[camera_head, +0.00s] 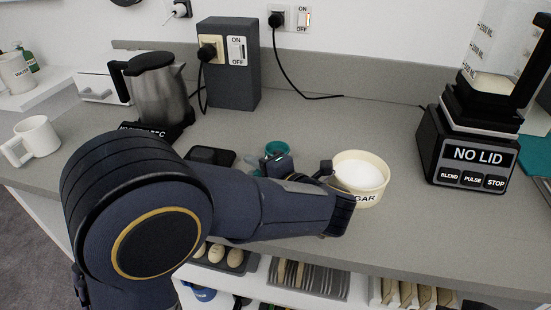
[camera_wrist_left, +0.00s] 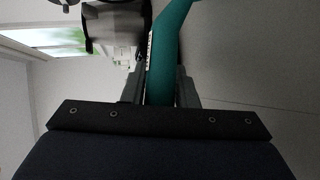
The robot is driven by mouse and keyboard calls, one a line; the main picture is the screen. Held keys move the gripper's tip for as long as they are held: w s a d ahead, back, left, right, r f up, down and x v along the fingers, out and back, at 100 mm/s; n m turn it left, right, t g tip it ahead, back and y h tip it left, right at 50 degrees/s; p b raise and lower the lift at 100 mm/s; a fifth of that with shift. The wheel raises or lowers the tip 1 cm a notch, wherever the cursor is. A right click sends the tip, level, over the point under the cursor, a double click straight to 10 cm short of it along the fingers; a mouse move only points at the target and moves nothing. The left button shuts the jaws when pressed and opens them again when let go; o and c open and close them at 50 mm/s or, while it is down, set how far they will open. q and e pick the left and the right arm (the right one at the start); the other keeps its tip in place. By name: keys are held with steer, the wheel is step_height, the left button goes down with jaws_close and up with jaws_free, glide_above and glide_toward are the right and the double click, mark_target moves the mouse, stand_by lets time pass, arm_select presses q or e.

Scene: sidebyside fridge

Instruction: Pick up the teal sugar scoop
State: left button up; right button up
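The teal sugar scoop (camera_head: 277,147) shows in the head view just behind my left forearm, left of the sugar bowl. In the left wrist view its teal handle (camera_wrist_left: 165,60) runs up between the two fingers of my left gripper (camera_wrist_left: 163,88), which lie close against both sides of it. In the head view my left gripper (camera_head: 283,161) is mostly hidden by my own arm. The cream sugar bowl (camera_head: 347,161), filled with white sugar, stands to the right, its front partly covered by my wrist. My right gripper is not in view.
A blender base (camera_head: 470,165) labelled NO LID stands at the right. A steel kettle (camera_head: 160,95), a white mug (camera_head: 37,137) and a grey socket box (camera_head: 228,75) stand at the left and back. Shelves with eggs (camera_head: 235,257) lie below the counter edge. Counter right of the bowl is clear.

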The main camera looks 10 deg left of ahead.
arm_select(q)
jaws_close()
step_height(320, 180, up, 10)
steer(key=p, duration=0.1)
steer(key=shift+p, duration=0.3)
steer(key=shift+c, duration=0.5)
jaws_free()
jaws_close()
